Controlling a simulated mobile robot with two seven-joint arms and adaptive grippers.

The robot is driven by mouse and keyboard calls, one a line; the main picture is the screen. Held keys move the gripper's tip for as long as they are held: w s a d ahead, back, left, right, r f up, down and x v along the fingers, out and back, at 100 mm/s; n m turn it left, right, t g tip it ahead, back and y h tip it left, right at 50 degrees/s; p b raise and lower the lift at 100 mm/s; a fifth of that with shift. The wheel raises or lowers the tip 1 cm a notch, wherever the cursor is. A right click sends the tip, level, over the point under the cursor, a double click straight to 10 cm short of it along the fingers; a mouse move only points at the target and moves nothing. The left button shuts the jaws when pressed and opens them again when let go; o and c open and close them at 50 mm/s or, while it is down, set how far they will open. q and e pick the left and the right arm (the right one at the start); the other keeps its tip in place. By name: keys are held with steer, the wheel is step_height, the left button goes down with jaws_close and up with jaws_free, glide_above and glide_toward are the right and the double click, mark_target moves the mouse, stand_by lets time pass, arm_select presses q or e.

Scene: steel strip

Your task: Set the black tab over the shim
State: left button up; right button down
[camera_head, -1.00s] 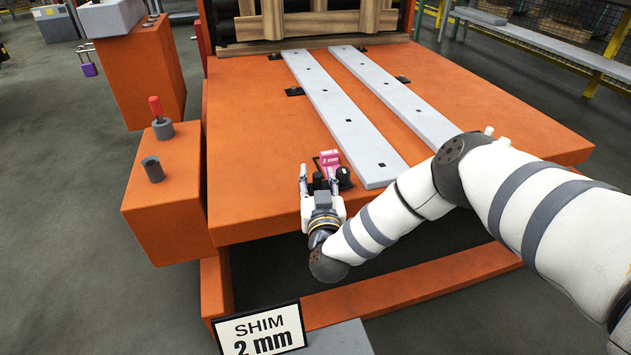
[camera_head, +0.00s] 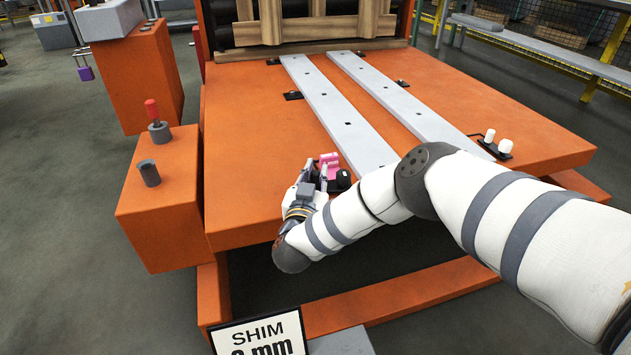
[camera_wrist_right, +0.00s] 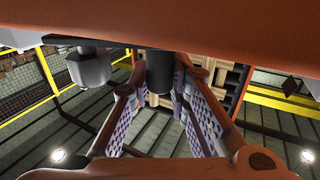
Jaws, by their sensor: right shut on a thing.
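The pink shim (camera_head: 329,162) stands near the front edge of the orange table, beside the near end of the left steel strip. A dark rounded piece (camera_head: 343,180) sits just right of my right gripper (camera_head: 314,172). In the right wrist view, my right gripper's fingers (camera_wrist_right: 164,100) are closed around a black cylindrical piece (camera_wrist_right: 160,72), which seems to be the black tab. Its far end is hidden by the orange edge. The shim cannot be made out in that view. My left gripper is not in view.
Two grey steel strips (camera_head: 335,108) (camera_head: 405,104) run along the orange table (camera_head: 250,150). A grey knob (camera_wrist_right: 88,68) hangs beside the gripper in the wrist view. A red-handled lever (camera_head: 152,112) stands on the left block. A shim sign (camera_head: 262,333) is below.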

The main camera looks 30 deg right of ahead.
steer(key=shift+w+d+f+m+g+h+b, duration=0.1)
steer(key=shift+w+f+m+g+h+b, duration=0.15)
steer(key=shift+m+g+h, duration=0.3)
steer(key=shift+w+d+r+m+g+h, duration=0.1)
steer(key=shift+r+m+g+h, duration=0.15)
steer(key=shift+g+h, duration=0.1)
steer(key=c, duration=1.5)
jaws_free()
